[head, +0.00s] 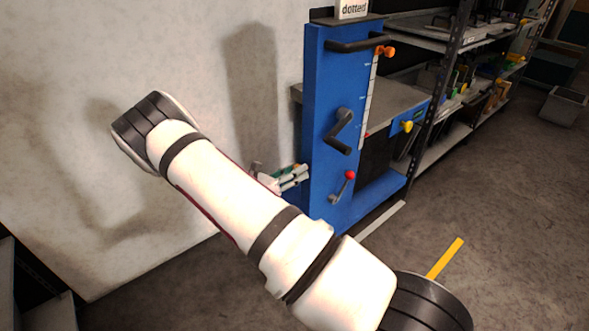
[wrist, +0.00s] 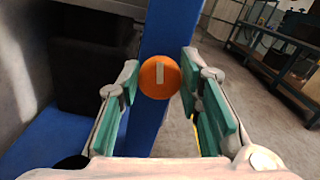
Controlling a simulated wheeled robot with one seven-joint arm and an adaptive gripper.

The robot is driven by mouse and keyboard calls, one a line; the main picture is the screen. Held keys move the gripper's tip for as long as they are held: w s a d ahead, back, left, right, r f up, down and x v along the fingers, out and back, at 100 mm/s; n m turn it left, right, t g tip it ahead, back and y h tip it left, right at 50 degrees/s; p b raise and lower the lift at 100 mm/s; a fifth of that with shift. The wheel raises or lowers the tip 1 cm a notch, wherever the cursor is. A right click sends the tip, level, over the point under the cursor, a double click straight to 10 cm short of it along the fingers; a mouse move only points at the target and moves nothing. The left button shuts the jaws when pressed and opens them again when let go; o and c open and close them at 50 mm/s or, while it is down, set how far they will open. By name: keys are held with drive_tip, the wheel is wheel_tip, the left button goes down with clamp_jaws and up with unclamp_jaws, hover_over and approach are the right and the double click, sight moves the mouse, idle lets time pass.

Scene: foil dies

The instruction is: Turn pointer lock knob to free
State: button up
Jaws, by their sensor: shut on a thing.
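In the wrist view, a round orange knob (wrist: 159,77) with a pale, nearly upright bar on its face sits in front of a blue post. My gripper (wrist: 159,80) has its green-padded fingers on either side of the knob, shut on it near the fingertips. In the head view, my gripper (head: 302,174) is at the left side of the blue frame (head: 318,100); the held knob cannot be made out there. Another orange knob or pointer (head: 387,51) is at the top of the white scale (head: 369,100).
The frame also carries a dark crank handle (head: 340,132), a red-tipped lever (head: 349,176), a yellow knob (head: 406,126) and a black top bar handle (head: 355,45). Shelving (head: 450,90) stands behind to the right. A pale wall is at the left. Floor in front is open.

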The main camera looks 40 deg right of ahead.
drive_tip(key=shift+w+f+n+p, duration=0.15)
drive_tip(key=shift+n+p, duration=0.65)
drive_tip(key=shift+n, duration=3)
drive_tip(key=shift+w+f+n+p, duration=0.1)
drive_tip(key=shift+n+p, duration=0.7)
drive_tip(key=shift+n, duration=3)
drive_tip(key=o, duration=1.1)
drive_tip(key=shift+s, duration=0.1)
drive_tip(key=a, duration=1.2)
drive_tip(key=shift+s, duration=0.2)
